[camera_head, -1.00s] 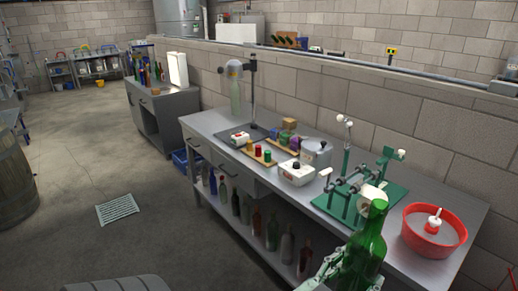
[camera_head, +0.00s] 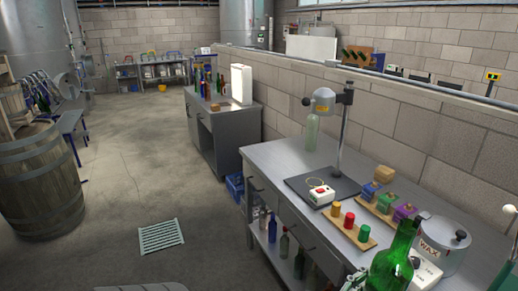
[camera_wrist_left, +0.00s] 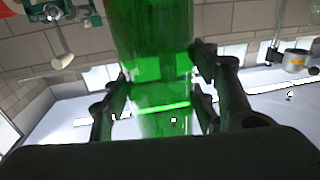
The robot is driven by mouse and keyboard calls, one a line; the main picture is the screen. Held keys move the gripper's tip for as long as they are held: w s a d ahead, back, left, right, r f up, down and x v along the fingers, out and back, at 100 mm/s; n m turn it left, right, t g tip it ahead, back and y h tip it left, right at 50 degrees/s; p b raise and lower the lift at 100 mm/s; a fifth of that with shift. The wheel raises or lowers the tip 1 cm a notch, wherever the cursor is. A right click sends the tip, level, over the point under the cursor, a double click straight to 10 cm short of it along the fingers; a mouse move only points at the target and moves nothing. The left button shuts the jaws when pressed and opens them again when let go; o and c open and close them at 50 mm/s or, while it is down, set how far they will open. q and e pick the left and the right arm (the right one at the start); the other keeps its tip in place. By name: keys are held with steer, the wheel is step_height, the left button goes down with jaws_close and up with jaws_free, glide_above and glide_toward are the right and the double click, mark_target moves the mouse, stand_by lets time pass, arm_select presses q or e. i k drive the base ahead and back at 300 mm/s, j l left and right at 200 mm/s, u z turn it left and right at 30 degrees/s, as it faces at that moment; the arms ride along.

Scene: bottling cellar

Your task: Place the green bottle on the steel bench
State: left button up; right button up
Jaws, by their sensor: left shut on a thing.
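The green bottle (camera_head: 395,262) stands out at the bottom right of the head view, in front of the bench's near part, neck up and slightly tilted. In the left wrist view, the dark fingers of my left gripper (camera_wrist_left: 160,85) are shut on both sides of the green bottle (camera_wrist_left: 150,35). The steel bench (camera_head: 273,158) runs along the block wall at the right. The bottle's base is cut off in the head view. My right gripper is in neither view.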

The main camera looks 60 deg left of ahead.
mark_target(274, 158)
steer(key=i+j, duration=0.15)
steer(key=j, duration=0.3)
steer(key=i+j+u, duration=0.1)
steer(key=j, duration=0.4)
steer(key=i+j+u, duration=0.1)
steer(key=i+j, duration=0.15)
steer(key=j, duration=0.2)
steer(key=i+j, duration=0.2)
steer(key=j, duration=0.2)
steer(key=i+j+u, duration=0.1)
steer(key=j, duration=0.35)
steer(key=i+j, duration=0.3)
steer(key=j, duration=0.15)
steer(key=i+j+u, duration=0.1)
steer(key=j, duration=0.3)
steer(key=i+j, duration=0.1)
steer(key=j, duration=0.45)
steer(key=i, duration=0.05)
